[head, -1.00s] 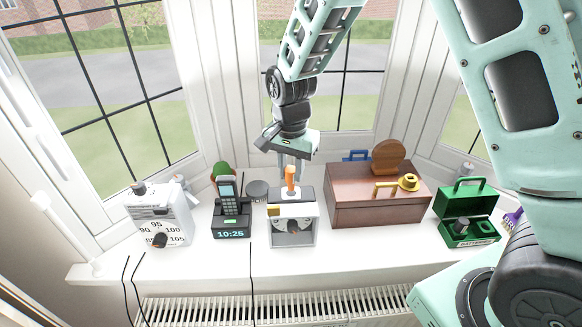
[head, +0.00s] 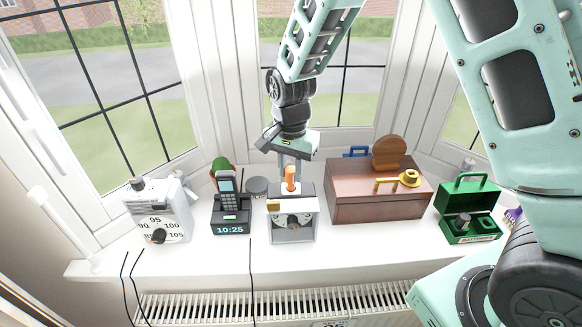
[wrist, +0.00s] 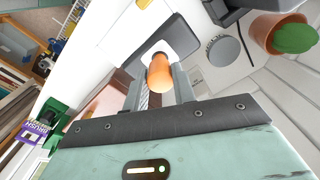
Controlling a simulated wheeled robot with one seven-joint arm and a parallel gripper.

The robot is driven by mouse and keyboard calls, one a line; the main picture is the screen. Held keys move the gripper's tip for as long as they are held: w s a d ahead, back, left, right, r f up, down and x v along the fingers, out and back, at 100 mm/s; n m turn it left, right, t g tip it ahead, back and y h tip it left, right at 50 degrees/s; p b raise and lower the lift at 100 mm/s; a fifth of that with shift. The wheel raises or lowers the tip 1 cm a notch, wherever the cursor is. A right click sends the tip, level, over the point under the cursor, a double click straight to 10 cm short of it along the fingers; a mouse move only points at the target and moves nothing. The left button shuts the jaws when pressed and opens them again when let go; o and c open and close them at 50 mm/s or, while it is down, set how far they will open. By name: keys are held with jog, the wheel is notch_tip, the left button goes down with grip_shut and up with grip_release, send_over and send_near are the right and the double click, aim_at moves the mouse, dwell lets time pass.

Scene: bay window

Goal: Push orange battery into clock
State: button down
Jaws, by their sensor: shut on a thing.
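The orange battery (head: 290,179) stands upright in my gripper (head: 290,172), over the dark top of the clock (head: 307,231). The clock is a pale box with a dark dial on its front, on the window sill. In the wrist view, the battery (wrist: 160,74) shows between the two grey fingers of my gripper (wrist: 161,90), against a pale patch on the dark clock top (wrist: 183,35). My gripper is shut on the battery. The battery's lower end is at the clock top; how deep it sits is hidden.
A phone on a dock (head: 230,210) and a white scale-like box (head: 157,219) stand left of the clock. A brown chest (head: 372,197) stands close on its right, then an open green box (head: 469,222). A grey disc (head: 257,186) lies behind. The front sill is clear.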

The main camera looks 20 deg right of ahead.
aim_at(291, 170)
jog(key=shift+f+b, duration=0.75)
jog(key=shift+f, duration=0.5)
jog(key=c, duration=1.1)
grip_release()
jog(key=shift+o, duration=0.2)
notch_tip(291, 170, up, 18)
jog(key=b, duration=0.3)
jog(key=shift+f, duration=0.25)
jog(key=s+a+f+n+b, duration=0.1)
jog(key=s+f+n, duration=0.3)
jog(key=s, duration=0.5)
jog(key=s+a+f+n+b, duration=0.1)
jog(key=s+a+f+n, duration=0.2)
jog(key=s+n, duration=0.4)
jog(key=s+a+f+n+b, duration=0.1)
jog(key=s+f+n, duration=0.4)
jog(key=s, duration=0.5)
jog(key=shift+s+a+n+y, duration=0.3)
jog(key=shift+s+a+n, duration=0.1)
jog(key=shift+a+n, duration=0.25)
